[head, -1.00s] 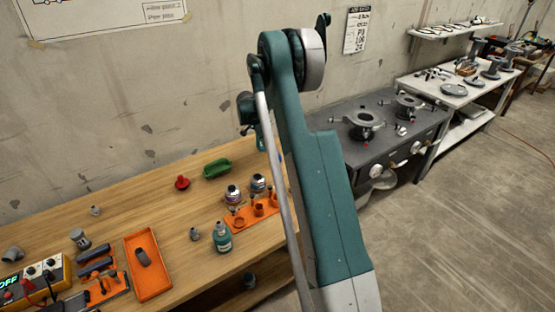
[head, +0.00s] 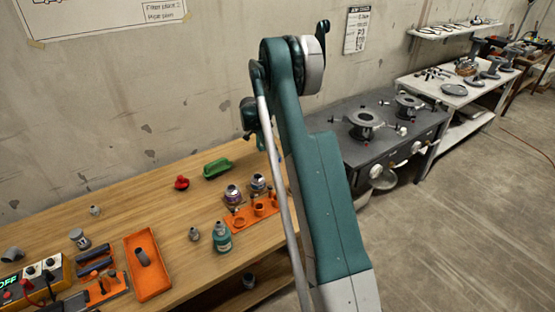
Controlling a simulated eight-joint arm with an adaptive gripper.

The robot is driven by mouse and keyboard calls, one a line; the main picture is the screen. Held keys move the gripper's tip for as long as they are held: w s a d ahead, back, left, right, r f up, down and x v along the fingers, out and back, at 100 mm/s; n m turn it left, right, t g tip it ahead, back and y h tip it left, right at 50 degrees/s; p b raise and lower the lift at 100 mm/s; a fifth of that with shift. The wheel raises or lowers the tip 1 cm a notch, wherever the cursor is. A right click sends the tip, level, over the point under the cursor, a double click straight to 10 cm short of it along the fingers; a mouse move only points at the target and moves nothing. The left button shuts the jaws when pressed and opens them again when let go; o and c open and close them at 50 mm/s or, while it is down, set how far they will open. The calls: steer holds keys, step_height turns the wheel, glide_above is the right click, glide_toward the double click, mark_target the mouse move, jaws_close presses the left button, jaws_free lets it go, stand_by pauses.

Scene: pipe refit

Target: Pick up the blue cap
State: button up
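I cannot make out a thing that is clearly a blue cap in the head view. Two small tins with purple or bluish labels, one of them the nearer tin (head: 232,195), stand on the wooden workbench (head: 120,215). A teal bottle (head: 222,239) with a grey top stands just in front of them. My arm rises through the middle of the view and covers the bench's right end. My gripper is not visible; it is hidden behind my arm or out of the picture.
An orange holder (head: 240,221), green tray (head: 216,168), red part (head: 181,183) and orange tray (head: 134,252) are on the bench. A power box (head: 40,277) sits at the left. A dark cabinet (head: 365,155) stands to the right. The bench's middle is mostly clear.

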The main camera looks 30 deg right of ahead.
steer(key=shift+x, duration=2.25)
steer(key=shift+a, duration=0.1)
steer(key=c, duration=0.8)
